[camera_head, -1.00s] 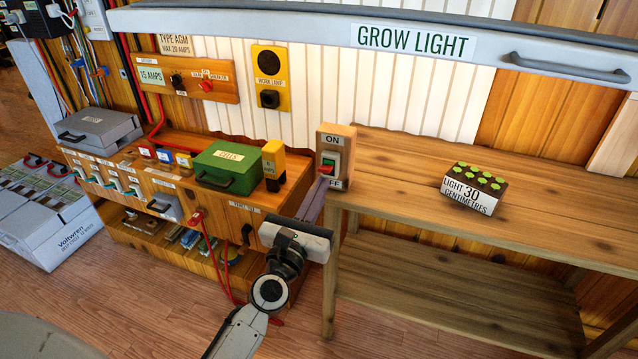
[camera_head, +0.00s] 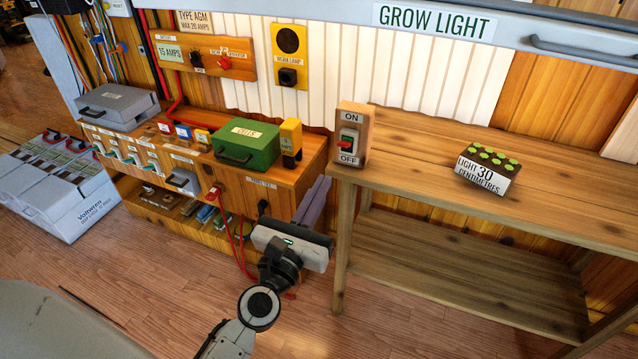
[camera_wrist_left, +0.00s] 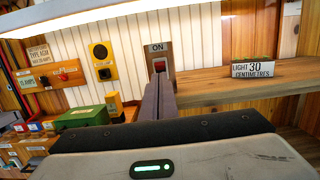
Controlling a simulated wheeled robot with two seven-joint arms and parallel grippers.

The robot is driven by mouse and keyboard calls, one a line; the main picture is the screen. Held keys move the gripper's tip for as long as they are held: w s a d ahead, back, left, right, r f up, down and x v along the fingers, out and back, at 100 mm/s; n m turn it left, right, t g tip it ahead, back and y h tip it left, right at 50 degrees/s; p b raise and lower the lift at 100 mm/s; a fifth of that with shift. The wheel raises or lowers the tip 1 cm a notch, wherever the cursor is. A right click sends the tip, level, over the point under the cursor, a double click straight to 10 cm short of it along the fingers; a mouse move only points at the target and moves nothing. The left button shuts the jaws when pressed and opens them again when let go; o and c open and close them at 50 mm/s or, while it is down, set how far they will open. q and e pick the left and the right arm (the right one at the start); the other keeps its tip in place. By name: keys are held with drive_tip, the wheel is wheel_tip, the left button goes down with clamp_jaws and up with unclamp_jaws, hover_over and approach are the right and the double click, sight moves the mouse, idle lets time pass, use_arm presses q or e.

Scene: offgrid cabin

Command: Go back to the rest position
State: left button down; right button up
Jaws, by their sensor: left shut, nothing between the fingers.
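My left gripper (camera_head: 314,201) is shut and empty, its fingers together and pointing away from me. It hangs in front of the wooden cabinet, left of the bench and apart from the switch box. The ON/OFF switch box (camera_head: 354,134) stands on the bench's left end. Its red lever shows at the left side of the switch. In the left wrist view the closed fingers (camera_wrist_left: 159,88) point up toward the switch box (camera_wrist_left: 158,57) and hide its lower part. My right gripper is not in view.
The wooden bench (camera_head: 420,160) carries a seedling tray (camera_head: 484,186) marked 30 centimetres. The grow light (camera_head: 560,30) hangs above it. A cabinet (camera_head: 262,190) holds a green box (camera_head: 247,147) and a yellow device (camera_head: 291,138). White batteries (camera_head: 55,195) stand on the floor at left. Floor in front is free.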

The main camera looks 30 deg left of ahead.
use_arm(q)
drive_tip(key=shift+f, duration=0.1)
idle(0.4)
drive_tip(key=s+d+f+m+g+h, duration=0.2)
drive_tip(key=s+d+f+m+h, duration=0.15)
drive_tip(key=f+m, duration=0.45)
drive_tip(key=s+d+f+m+g+h, duration=0.2)
drive_tip(key=s+d+f+m, duration=0.25)
drive_tip(key=m, duration=0.75)
drive_tip(key=s+d+f+m+g, duration=0.1)
drive_tip(key=s+f+m+g, duration=0.6)
drive_tip(key=s+f+m, duration=0.6)
drive_tip(key=f+m, duration=0.1)
drive_tip(key=m, duration=0.5)
drive_tip(key=shift+s+f+m, duration=0.25)
drive_tip(key=shift+f+m, duration=0.05)
drive_tip(key=shift+f, duration=0.1)
drive_tip(key=shift+d+y, duration=0.1)
drive_tip(key=shift+y, duration=0.15)
